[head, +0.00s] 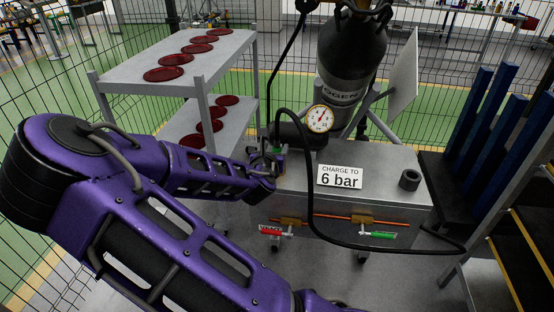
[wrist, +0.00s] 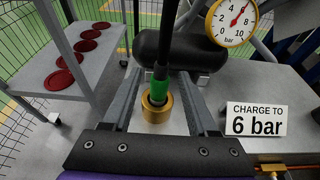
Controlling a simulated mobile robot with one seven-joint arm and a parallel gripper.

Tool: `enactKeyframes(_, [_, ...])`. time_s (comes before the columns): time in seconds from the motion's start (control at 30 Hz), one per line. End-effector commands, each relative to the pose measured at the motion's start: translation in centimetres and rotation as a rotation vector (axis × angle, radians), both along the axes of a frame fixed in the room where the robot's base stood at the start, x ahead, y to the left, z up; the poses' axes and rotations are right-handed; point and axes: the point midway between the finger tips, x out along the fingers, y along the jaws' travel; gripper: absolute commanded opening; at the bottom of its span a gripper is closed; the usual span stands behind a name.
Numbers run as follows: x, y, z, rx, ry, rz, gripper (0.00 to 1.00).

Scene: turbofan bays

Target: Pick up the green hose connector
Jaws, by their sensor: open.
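The green hose connector (wrist: 160,73) is upright at the end of a black hose (wrist: 169,30) in the wrist view. Its lower end meets a brass ring (wrist: 157,112) on the grey cart top; I cannot tell how deep it sits. My gripper (wrist: 161,76) is open, with one finger left and one right of the connector, and gaps show on both sides. In the head view my gripper (head: 266,162) is at the cart's left back corner, and the connector is mostly hidden there.
A gauge (head: 320,118) and a "CHARGE TO 6 bar" sign (head: 340,176) stand on the cart (head: 385,165). A dark cylinder (wrist: 185,50) lies behind the connector. A shelf (head: 130,76) with red discs is left. Red (head: 272,231) and green (head: 383,235) valve handles are on the cart's front.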

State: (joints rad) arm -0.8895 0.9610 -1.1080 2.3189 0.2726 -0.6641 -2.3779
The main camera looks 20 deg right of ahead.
Motion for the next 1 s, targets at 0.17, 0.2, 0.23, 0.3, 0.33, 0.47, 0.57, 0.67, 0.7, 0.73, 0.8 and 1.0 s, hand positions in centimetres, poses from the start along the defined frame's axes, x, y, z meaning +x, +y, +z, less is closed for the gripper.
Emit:
enactKeyframes(0.17, [0.9,-0.6,-0.4,0.000,0.000,0.000,0.59])
enactKeyframes(0.2, [1.0,-0.8,-0.4,0.000,0.000,-0.001,0.59])
enactKeyframes(0.23, [1.2,-0.9,-0.5,0.001,0.000,-0.001,0.59])
enactKeyframes(0.3, [1.8,-1.3,-0.6,0.002,-0.001,-0.002,0.59])
enactKeyframes(0.33, [2.1,-1.6,-0.7,0.002,-0.001,-0.003,0.59])
enactKeyframes(0.47, [3.5,-2.7,-1.0,0.002,-0.001,-0.003,0.59])
enactKeyframes(0.57, [4.5,-3.2,-1.4,0.000,0.001,-0.001,0.59])
enactKeyframes(0.67, [5.0,-3.5,-1.5,0.001,0.001,0.000,0.59])
enactKeyframes(0.7, [5.0,-3.6,-1.5,0.000,0.001,0.001,0.59])
enactKeyframes(0.73, [5.1,-3.6,-1.5,0.000,0.001,0.001,0.59])
enactKeyframes(0.8, [5.1,-3.5,-1.5,0.000,0.001,0.001,0.59])
enactKeyframes(1.0, [5.0,-3.5,-1.5,0.000,0.001,0.001,0.41])
